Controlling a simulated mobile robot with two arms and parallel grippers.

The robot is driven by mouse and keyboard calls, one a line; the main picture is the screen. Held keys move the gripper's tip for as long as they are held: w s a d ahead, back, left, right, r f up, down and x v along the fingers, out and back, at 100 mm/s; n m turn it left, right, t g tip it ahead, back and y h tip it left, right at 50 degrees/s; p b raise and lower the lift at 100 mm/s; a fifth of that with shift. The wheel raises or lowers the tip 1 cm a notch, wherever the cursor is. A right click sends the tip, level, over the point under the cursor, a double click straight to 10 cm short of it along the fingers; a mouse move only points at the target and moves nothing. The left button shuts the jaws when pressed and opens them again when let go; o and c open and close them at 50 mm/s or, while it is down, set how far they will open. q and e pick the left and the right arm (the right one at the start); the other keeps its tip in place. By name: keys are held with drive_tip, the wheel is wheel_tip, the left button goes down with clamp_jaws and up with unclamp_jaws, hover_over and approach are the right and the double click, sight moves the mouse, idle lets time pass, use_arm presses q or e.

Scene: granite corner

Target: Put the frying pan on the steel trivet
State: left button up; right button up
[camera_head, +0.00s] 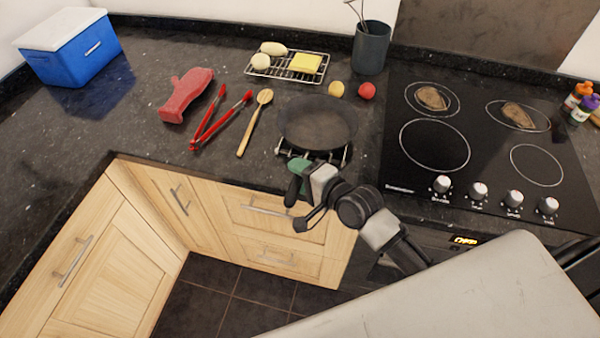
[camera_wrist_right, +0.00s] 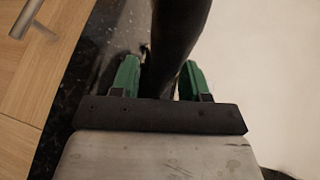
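The black frying pan (camera_head: 318,122) is at the front of the counter, over the steel trivet (camera_head: 346,156). It covers most of the trivet; wire bars and feet show along its front edge. I cannot tell whether the pan's base fully rests on it. My right gripper (camera_head: 299,171), with green fingers, is at the pan's handle at the counter's front edge. In the right wrist view the dark handle (camera_wrist_right: 178,45) passes between the fingers (camera_wrist_right: 160,78), close to the right one, with a gap at the left one. My left gripper is not in view.
Left of the pan lie a wooden spoon (camera_head: 243,138), red tongs (camera_head: 222,120) and a red mitt (camera_head: 186,94). Behind are a wire rack (camera_head: 263,70), a yellow ball (camera_head: 336,89), a red ball (camera_head: 367,91) and a utensil pot (camera_head: 371,48). The hob (camera_head: 470,150) is right.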

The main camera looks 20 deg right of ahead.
drive_tip(key=shift+r, duration=0.2)
drive_tip(key=b+v, duration=0.1)
drive_tip(key=v, duration=1.1)
